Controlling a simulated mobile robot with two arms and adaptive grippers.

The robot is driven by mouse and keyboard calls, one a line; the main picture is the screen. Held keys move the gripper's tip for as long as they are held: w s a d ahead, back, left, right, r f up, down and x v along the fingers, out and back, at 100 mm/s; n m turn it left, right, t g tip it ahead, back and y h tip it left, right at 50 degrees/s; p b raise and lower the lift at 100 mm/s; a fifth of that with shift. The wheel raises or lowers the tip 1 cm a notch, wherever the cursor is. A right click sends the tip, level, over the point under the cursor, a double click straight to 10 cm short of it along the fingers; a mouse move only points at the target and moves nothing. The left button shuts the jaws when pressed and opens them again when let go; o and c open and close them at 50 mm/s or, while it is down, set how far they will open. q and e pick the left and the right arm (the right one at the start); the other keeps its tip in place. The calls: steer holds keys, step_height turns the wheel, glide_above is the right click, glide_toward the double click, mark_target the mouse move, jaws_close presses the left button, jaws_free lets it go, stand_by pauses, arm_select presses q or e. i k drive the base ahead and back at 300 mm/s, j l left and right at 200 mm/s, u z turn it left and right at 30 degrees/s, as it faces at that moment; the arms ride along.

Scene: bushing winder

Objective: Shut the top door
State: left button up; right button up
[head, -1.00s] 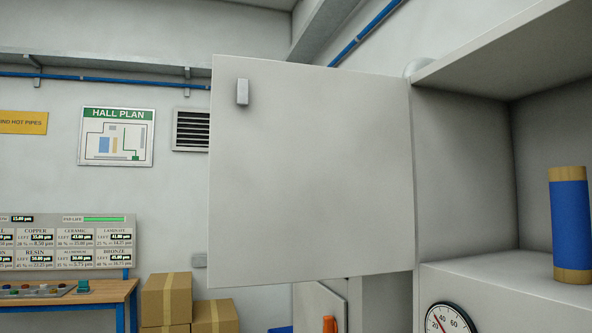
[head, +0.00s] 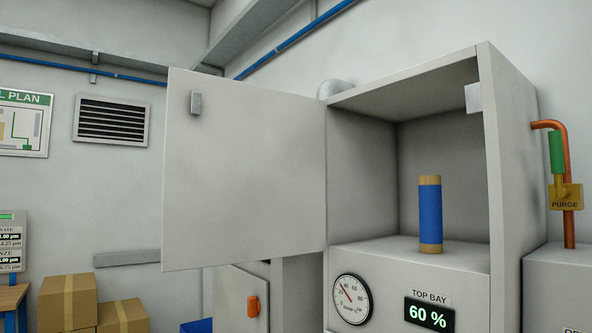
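The top door (head: 245,170) is a flat light-grey panel with a small grey handle block (head: 196,103) near its upper left corner. It stands wide open, swung out to the left of the top bay (head: 365,150). Its hinge side is along the bay's left edge. Inside the open bay a blue cylinder with tan ends (head: 430,215) stands upright. A small light plate (head: 473,97) sits on the bay's right front edge. Neither of my grippers is in view.
Below the bay are a round gauge (head: 352,300) and a display (head: 429,315) reading 60 %. A lower door (head: 240,298) with an orange handle stands ajar. An orange pipe with a purge tag (head: 565,197) is at right. Cardboard boxes (head: 68,300) are at lower left.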

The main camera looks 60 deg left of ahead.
mark_target(243, 176)
steer(key=j, duration=0.7)
steer(key=k+j, duration=0.1)
steer(key=j, duration=0.55)
steer(key=j+z, duration=0.1)
steer(key=j, duration=0.6)
steer(key=k+j, duration=0.1)
steer(key=j, duration=0.55)
steer(key=k+j+z, duration=0.1)
steer(key=j, duration=0.6)
steer(key=k+j, duration=0.1)
steer(key=j, duration=0.6)
